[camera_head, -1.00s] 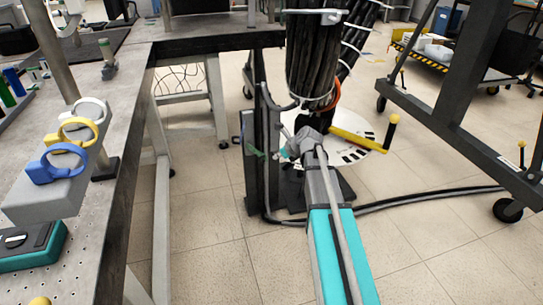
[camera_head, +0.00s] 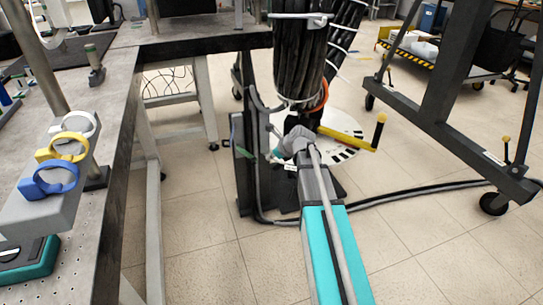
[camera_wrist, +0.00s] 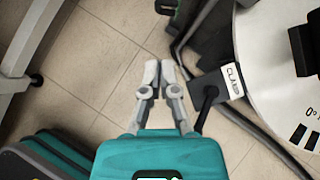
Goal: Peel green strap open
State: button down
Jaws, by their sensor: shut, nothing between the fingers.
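A small green strap (camera_head: 243,152) hangs on a dark upright post (camera_head: 244,185) in the head view. A green bit (camera_wrist: 167,6) shows at the top edge of the wrist view; I cannot tell if it is the same strap. My gripper (camera_wrist: 159,71) is shut and empty in the wrist view, its grey fingertips close together over bare floor tiles. The green bit lies beyond the fingertips, apart from them. In the head view my arm reaches to just right of the post, and its wrist hides part of what is behind.
A thick black cable bundle (camera_head: 300,60) hangs above a white marked disc (camera_head: 345,135) with a yellow handle (camera_head: 345,138). A black block labelled CLAMP (camera_wrist: 208,90) sits right of my fingers. A table (camera_head: 110,150) with coloured rings (camera_head: 62,148) stands left; a wheeled frame (camera_head: 450,90) stands right.

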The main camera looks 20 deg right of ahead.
jog(key=s+a+f+n+g+h, duration=0.1)
jog(key=s+a+n, duration=0.4)
jog(key=s+n, duration=0.7)
jog(key=s+a+f+n+g+h+p, duration=0.1)
jog(key=s+a+n+g, duration=0.4)
jog(key=s+n, duration=0.6)
jog(key=shift+s+a+f+n+g+h, duration=0.15)
jog(key=shift+s+f+n+g+h, duration=0.35)
jog(key=shift+n+h, duration=1.6)
jog(key=shift+w+f+n+y, duration=0.2)
jog(key=shift+n+y, duration=0.5)
